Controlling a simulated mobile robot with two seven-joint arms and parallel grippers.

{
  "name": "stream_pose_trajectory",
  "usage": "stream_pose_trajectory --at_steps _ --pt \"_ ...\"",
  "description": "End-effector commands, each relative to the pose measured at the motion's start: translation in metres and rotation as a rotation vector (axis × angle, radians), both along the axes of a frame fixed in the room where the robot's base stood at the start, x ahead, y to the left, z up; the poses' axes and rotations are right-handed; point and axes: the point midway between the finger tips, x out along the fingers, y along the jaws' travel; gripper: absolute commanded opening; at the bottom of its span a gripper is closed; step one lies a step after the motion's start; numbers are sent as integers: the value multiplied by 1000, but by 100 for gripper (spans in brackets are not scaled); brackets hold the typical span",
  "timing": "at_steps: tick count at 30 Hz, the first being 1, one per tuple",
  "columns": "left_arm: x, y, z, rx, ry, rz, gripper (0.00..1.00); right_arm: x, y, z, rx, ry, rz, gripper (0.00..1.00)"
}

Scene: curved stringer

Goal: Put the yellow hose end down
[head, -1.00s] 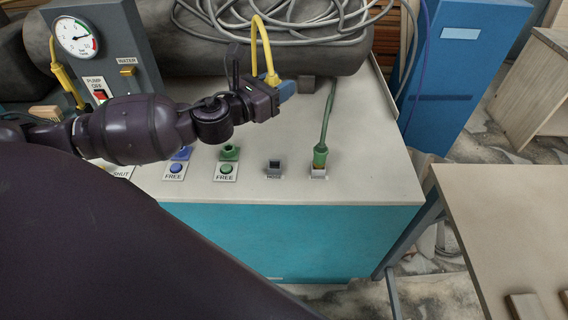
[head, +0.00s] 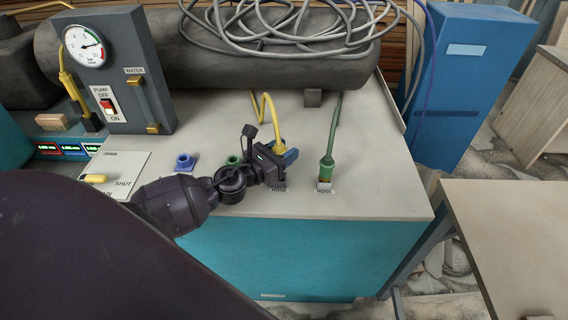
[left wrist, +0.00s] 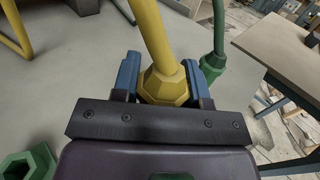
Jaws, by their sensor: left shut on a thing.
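My left gripper (head: 288,155) is shut on the yellow hose end (left wrist: 165,86), which sits between its blue fingers in the left wrist view. The yellow hose (head: 270,108) rises from the gripper and bends back across the bench top. My right gripper is not in view.
The green hose end (head: 326,169) stands upright in the holder to the right. A blue socket (head: 184,162) and a partly hidden green socket (head: 234,160) lie left of the gripper. The pump panel (head: 122,75) stands at the back left. The bench's front right corner is clear.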

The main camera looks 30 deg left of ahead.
Motion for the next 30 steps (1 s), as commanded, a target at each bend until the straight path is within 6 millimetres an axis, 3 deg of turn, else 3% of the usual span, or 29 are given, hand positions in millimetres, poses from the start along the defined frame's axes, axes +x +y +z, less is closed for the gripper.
stream_pose_trajectory --at_steps 9,23,24,28,30 --pt "0 0 -36 -2 1 2 13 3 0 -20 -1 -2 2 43" --pt "0 0 -40 0 0 1 13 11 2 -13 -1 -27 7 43" --pt "0 0 -40 0 1 1 43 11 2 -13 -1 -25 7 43" --pt "0 0 -39 0 1 1 63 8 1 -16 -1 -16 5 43" --pt "0 0 -39 0 1 1 66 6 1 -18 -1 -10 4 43"
